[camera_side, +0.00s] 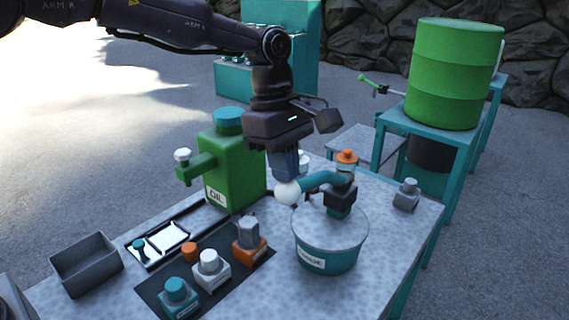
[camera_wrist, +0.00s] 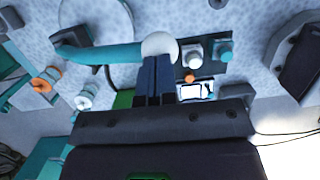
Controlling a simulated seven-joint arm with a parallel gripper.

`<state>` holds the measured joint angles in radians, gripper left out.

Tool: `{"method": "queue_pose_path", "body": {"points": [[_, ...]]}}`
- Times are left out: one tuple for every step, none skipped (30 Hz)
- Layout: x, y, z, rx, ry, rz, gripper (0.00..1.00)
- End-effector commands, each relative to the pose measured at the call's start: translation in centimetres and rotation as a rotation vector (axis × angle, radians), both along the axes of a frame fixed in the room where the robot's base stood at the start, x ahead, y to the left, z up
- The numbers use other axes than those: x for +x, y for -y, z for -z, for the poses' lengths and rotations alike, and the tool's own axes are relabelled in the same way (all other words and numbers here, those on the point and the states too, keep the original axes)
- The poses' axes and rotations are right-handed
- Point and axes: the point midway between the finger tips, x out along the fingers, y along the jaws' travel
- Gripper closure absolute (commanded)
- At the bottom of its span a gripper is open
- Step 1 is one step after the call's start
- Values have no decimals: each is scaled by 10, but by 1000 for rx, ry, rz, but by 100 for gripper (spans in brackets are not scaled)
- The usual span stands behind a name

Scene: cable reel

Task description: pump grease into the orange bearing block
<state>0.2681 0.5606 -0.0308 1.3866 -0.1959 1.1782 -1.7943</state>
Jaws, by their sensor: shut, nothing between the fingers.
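The orange bearing block (camera_side: 249,254) stands on a dark mat, topped by a grey hexagonal piece. I cannot make it out in the wrist view. The teal grease bucket (camera_side: 330,256) stands to its right; its pale lid also shows in the wrist view (camera_wrist: 90,16). A dark pump head (camera_side: 341,198) on the lid carries a teal lever (camera_side: 322,181) ending in a white ball (camera_side: 288,192). The ball also shows in the wrist view (camera_wrist: 160,46). My gripper (camera_side: 286,176) is shut and empty, fingertips down right at the ball; I cannot tell whether they touch it.
A white block (camera_side: 210,271) and a teal block (camera_side: 177,298) stand left of the orange one, near a loose orange cap (camera_side: 190,252). A green oil can (camera_side: 232,165) stands behind. A grey bin (camera_side: 86,265) is at left, a grey fitting (camera_side: 406,195) at right.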

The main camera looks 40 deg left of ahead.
Motion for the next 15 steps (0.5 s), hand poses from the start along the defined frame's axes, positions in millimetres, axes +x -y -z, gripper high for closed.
{"method": "queue_pose_path", "body": {"points": [[-1, 0, 1, 0, 4, 1, 100], [-2, 0, 2, 1, 9, 1, 100], [-3, 0, 3, 0, 18, 2, 100], [-4, 0, 4, 1, 25, 1, 100], [-6, 0, 6, 1, 34, 1, 100], [-8, 0, 9, 1, 48, 3, 100], [-9, 0, 11, 1, 62, 2, 100], [-11, 0, 14, 1, 75, 3, 100], [-13, 0, 18, 1, 96, 1, 100], [-15, 0, 21, 1, 113, 1, 100], [-17, 0, 25, 2, 132, 1, 100], [-20, 0, 30, 2, 158, 1, 100], [-22, 0, 34, 2, 179, 2, 100], [-24, 0, 39, 2, 200, 3, 100], [-27, 0, 45, 3, 230, 3, 100]]}}
